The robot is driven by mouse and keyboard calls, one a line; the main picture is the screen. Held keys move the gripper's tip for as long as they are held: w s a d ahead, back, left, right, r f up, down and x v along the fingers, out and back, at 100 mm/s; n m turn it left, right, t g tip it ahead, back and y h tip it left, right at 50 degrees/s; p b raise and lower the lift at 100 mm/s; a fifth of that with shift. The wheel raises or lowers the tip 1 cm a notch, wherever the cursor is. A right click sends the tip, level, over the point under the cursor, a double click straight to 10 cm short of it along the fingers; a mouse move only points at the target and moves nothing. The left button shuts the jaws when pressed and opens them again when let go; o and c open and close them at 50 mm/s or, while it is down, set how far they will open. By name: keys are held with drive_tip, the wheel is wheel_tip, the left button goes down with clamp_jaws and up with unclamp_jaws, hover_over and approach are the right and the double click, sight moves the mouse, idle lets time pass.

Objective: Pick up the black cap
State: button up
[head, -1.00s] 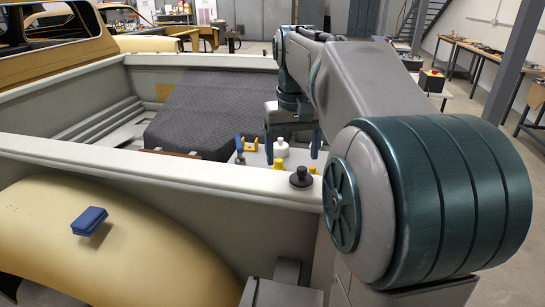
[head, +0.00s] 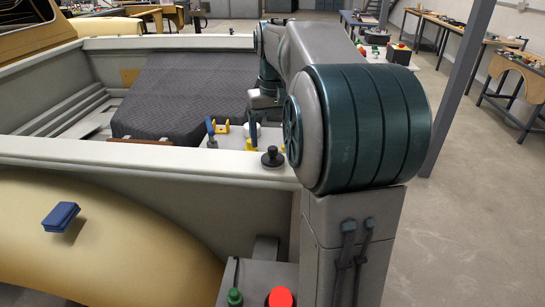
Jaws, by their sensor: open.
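The black cap (head: 272,157), a dark round piece with a knob on top, sits on the pale top rail of the truck bed's near side wall (head: 130,155), in the head view. My gripper (head: 266,138) points down just beyond the cap and appears apart from it. Its left blue finger shows; the right one is mostly hidden by my arm. The jaws are open. A white object (head: 261,131) shows behind the left finger, partly hidden; I see nothing held.
A blue block (head: 61,217) lies on the tan fender (head: 130,235). Beyond the rail are yellow pieces (head: 221,128), a blue-handled item (head: 210,127) and a dark textured cover (head: 180,95).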

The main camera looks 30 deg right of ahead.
sight(273, 148)
drive_tip(key=shift+w+f+p, duration=0.2)
drive_tip(key=shift+f, duration=1.1)
drive_tip(key=shift+w+f+p, duration=0.2)
drive_tip(key=shift+f, duration=1.1)
drive_tip(key=shift+c, duration=0.4)
drive_tip(key=c, duration=1)
